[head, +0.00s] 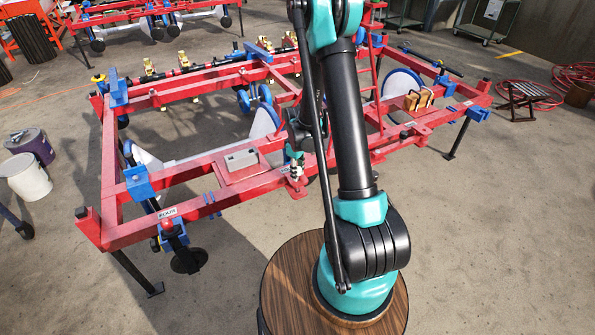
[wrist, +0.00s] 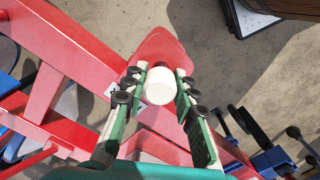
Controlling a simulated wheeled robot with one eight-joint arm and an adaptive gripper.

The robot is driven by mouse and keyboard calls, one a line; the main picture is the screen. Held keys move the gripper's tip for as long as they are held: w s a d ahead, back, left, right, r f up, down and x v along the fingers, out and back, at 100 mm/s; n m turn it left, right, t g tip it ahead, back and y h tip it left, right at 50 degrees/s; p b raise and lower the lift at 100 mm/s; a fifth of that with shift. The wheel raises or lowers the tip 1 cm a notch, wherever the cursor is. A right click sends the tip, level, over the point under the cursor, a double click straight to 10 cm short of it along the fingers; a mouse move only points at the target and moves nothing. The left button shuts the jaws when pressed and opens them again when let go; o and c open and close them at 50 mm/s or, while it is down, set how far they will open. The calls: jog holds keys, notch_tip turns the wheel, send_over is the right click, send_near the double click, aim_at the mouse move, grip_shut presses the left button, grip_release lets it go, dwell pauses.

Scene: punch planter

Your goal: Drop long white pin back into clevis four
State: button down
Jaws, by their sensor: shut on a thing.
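The long white pin (wrist: 159,86) shows in the wrist view as a round white end between the two green fingers of my gripper (wrist: 159,80). My gripper is shut on it. The pin is seen nearly end-on, so its length and lower end are hidden. Below it is a red rounded plate (wrist: 165,45) on the red frame, probably part of the clevis. Whether the pin's tip is in a hole cannot be told, and no clevis number is readable. In the head view my gripper (head: 295,160) is small, partly behind my arm, above a red bracket (head: 297,190) at the frame's near beam.
The red planter frame (head: 150,232) spans the middle, with blue clamps (head: 140,182) and a grey box (head: 241,160) on a red plate left of my gripper. Concrete floor (head: 480,250) is open at right.

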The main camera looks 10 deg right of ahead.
jog(key=shift+f, duration=0.5)
jog(key=shift+r, duration=0.1)
jog(key=shift+r, duration=1.4)
